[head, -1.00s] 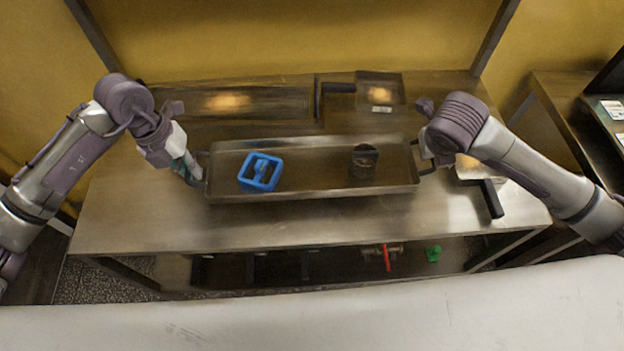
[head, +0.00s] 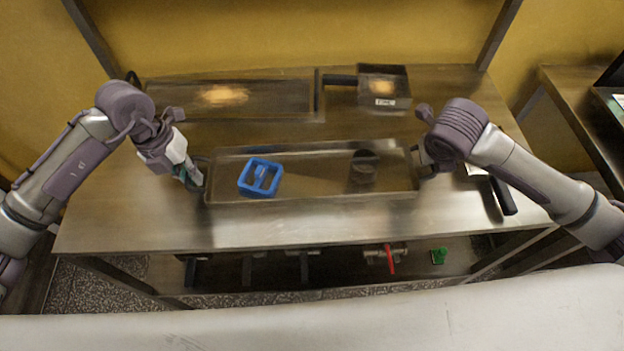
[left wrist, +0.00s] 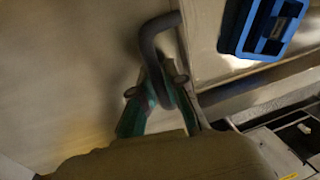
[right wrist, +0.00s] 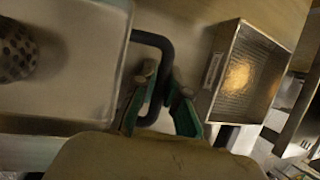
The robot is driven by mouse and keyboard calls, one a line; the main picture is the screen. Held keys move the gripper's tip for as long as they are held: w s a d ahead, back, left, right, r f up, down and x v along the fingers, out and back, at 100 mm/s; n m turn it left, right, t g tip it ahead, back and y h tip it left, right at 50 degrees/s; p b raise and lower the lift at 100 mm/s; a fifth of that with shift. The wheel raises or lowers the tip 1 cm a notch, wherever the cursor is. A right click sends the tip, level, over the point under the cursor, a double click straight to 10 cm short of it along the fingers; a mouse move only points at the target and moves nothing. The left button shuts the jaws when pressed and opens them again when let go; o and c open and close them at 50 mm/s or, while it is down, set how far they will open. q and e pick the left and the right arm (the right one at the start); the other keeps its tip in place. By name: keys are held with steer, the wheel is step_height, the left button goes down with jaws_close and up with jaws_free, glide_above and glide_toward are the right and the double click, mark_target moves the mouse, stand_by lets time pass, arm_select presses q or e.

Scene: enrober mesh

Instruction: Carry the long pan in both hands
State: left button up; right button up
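The long pan (head: 310,196) is a shallow metal tray, roughly level over the middle of the steel table; whether its underside touches the table I cannot tell. A blue square frame (head: 260,178) lies in its left part and a dark round piece (head: 364,166) in its right part. My left gripper (head: 198,181) is closed around the left loop handle, shown in the left wrist view (left wrist: 157,52). My right gripper (right wrist: 166,80) is closed around the right loop handle (right wrist: 152,38); in the head view its fingers are mostly hidden by the wrist.
A steel table (head: 300,233) lies below. Behind the pan are a long flat tray (head: 225,97) and a labelled square box (head: 386,86) with a handle. A dark-handled item (head: 503,196) lies right of my right gripper. A red-handled valve (head: 391,258) shows below the front edge.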

arm_select(q)
steer(key=o, duration=0.4)
steer(key=shift+r, duration=0.15)
arm_select(e)
steer(key=o, duration=0.4)
steer(key=shift+r, duration=0.1)
steer(key=shift+r, duration=0.1)
arm_select(q)
steer(key=r, duration=0.4)
steer(key=a+r, duration=0.1)
steer(key=r, duration=0.2)
steer(key=a+r, duration=0.1)
steer(key=r, duration=0.3)
steer(key=shift+a+r, duration=0.1)
steer(key=shift+r, duration=0.25)
arm_select(e)
steer(key=v, duration=1.1)
steer(key=shift+s+r, duration=0.2)
steer(key=shift+r, duration=0.1)
steer(key=shift+a+f, duration=0.1)
steer(key=shift+a, duration=0.1)
